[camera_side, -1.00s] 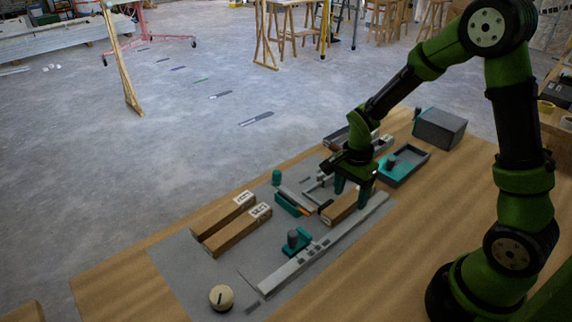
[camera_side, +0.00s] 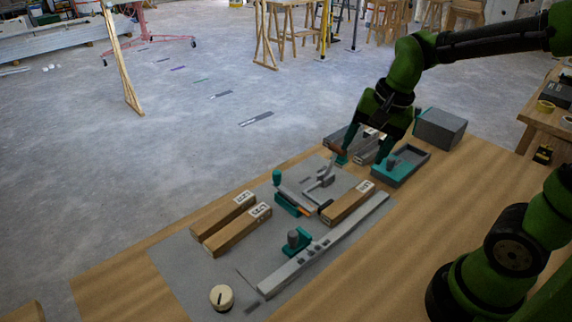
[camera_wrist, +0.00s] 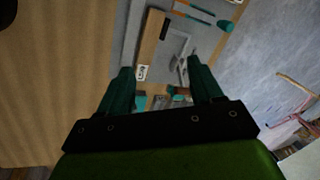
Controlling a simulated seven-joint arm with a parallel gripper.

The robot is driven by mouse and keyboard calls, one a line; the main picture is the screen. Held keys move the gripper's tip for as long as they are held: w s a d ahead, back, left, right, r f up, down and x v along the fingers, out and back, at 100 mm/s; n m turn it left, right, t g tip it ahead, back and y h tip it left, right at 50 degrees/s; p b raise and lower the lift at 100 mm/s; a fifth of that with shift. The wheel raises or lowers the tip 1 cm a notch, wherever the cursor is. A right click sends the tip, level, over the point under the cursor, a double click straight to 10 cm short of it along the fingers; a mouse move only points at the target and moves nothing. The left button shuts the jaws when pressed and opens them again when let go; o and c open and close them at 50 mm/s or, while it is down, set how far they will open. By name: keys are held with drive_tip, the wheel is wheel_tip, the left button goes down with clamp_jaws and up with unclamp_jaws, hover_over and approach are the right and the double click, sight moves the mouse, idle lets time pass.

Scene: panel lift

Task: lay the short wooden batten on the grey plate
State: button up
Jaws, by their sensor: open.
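A short wooden batten (camera_side: 346,205) with a white label at its far end lies on the right part of the grey plate (camera_side: 185,262). In the wrist view the batten (camera_wrist: 150,45) lies ahead of my fingers, clear of them. My gripper (camera_side: 364,158) is open, with its fingers apart and nothing seen between them. It hangs beyond the batten's labelled end, near the trays at the back. Two more labelled battens (camera_side: 222,217) (camera_side: 238,230) lie side by side on the left of the plate.
A long grey rail (camera_side: 325,243) runs along the plate's near side, with a teal-based clamp (camera_side: 297,240) beside it. A teal tray (camera_side: 412,168) and a grey box (camera_side: 440,128) stand at the back right. The wooden table in front is clear.

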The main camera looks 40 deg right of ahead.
drive_tip(key=s+a+r+n+t+y, duration=0.1)
drive_tip(key=s+a+r+n+t, duration=0.3)
drive_tip(key=s+n, duration=0.3)
drive_tip(key=shift+r+n, duration=0.15)
drive_tip(key=shift+n, duration=0.45)
